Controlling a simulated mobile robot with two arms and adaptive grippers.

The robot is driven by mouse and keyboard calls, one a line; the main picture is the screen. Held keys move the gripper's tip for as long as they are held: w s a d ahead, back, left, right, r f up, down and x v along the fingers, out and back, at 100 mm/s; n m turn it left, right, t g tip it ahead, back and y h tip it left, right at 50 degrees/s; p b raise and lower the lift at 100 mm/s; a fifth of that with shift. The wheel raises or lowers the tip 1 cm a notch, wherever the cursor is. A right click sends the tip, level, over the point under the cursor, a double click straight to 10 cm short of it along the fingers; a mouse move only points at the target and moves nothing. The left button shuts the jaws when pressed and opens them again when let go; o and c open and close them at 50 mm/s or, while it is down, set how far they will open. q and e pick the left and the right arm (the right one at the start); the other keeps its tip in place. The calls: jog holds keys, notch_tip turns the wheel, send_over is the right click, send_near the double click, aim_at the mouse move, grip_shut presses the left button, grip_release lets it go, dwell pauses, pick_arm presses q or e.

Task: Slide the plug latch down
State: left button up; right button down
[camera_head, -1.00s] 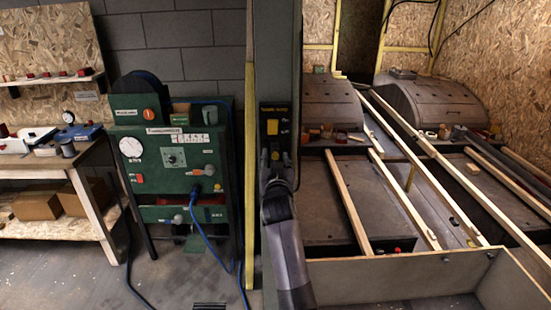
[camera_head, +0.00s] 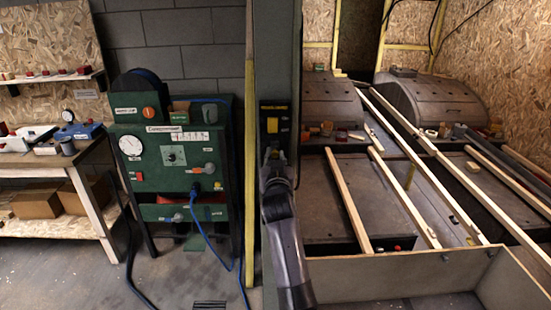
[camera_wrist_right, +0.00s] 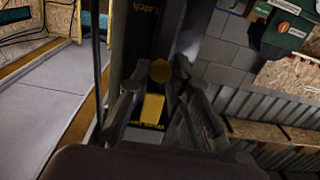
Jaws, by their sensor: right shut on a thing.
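The plug latch is on a dark upright post (camera_head: 275,60), which carries a narrow black plate. A yellow square (camera_head: 272,125) shows on the plate just above my right gripper (camera_head: 273,152) in the head view. The gripper hides the knob in the head view. My left gripper is not in view.
A green panel (camera_head: 160,180) with a gauge, knobs and blue cables stands left of the post. A yellow strip (camera_head: 250,180) runs along the post's left side. Right of the post is a van floor with wooden battens (camera_head: 348,200) and wheel arches (camera_head: 430,100).

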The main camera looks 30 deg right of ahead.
notch_tip(320, 180, down, 3)
jog(key=shift+r+b, duration=0.1)
jog(key=shift+b, duration=1.15)
jog(key=c, duration=1.5)
grip_release()
jog(key=shift+a, duration=0.1)
